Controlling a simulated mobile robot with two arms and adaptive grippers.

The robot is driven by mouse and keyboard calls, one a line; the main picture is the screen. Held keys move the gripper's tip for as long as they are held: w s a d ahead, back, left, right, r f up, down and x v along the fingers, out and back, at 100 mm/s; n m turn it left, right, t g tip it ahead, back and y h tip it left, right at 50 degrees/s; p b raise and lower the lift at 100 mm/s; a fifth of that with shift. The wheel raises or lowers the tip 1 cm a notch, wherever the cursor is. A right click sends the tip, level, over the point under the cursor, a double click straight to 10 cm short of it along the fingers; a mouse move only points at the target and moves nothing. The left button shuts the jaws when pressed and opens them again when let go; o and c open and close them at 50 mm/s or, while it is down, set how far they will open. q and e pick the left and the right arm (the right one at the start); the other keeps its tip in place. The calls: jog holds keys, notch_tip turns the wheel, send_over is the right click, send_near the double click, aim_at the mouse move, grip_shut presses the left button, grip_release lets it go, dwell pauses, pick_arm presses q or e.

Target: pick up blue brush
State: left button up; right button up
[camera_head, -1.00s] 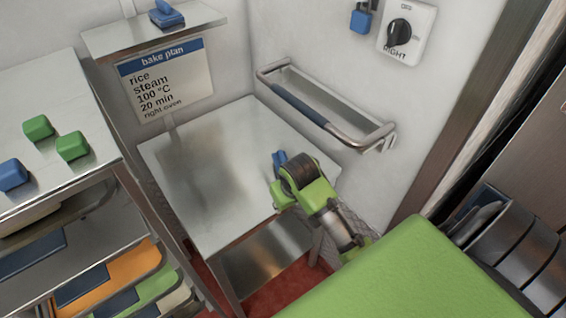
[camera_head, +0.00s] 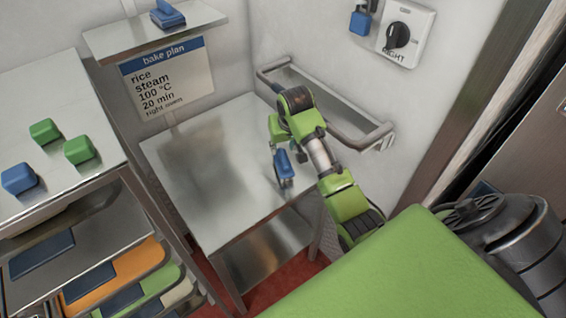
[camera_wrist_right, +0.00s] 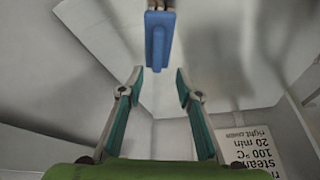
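The blue brush (camera_head: 282,164) is at the right part of the small steel table (camera_head: 200,180), partly hidden by my right gripper. In the right wrist view the brush (camera_wrist_right: 159,40) is an upright blue bar at the top middle, its far end cut off by the frame. My right gripper (camera_head: 286,172) points down over the brush. In the wrist view its two fingers (camera_wrist_right: 158,76) are spread, one each side of the brush's near end, with gaps on both sides. I cannot tell the exact height. My left gripper is not in view.
A blue-handled thing (camera_head: 168,15) sits on the wall shelf (camera_head: 110,40). A rail (camera_head: 345,135) runs along the wall behind my right arm. A rack at left carries green and blue blocks (camera_head: 45,130). The table's left part is clear.

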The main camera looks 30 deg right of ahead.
aim_at(283, 157)
jog(key=shift+w+d+f, duration=0.1)
jog(key=shift+w+f, duration=0.1)
jog(key=shift+f, duration=0.45)
jog(key=shift+f+p, duration=0.3)
jog(key=shift+p, duration=0.1)
jog(key=x, duration=0.1)
jog(key=p+x, duration=0.1)
jog(key=x, duration=0.1)
jog(key=shift+s+d+f, duration=0.1)
jog(key=shift+s+f, duration=0.2)
jog(key=shift+w+d+f, duration=0.1)
jog(key=shift+w+f, duration=0.1)
jog(key=shift+f, duration=0.4)
jog(key=shift+r, duration=0.1)
grip_shut()
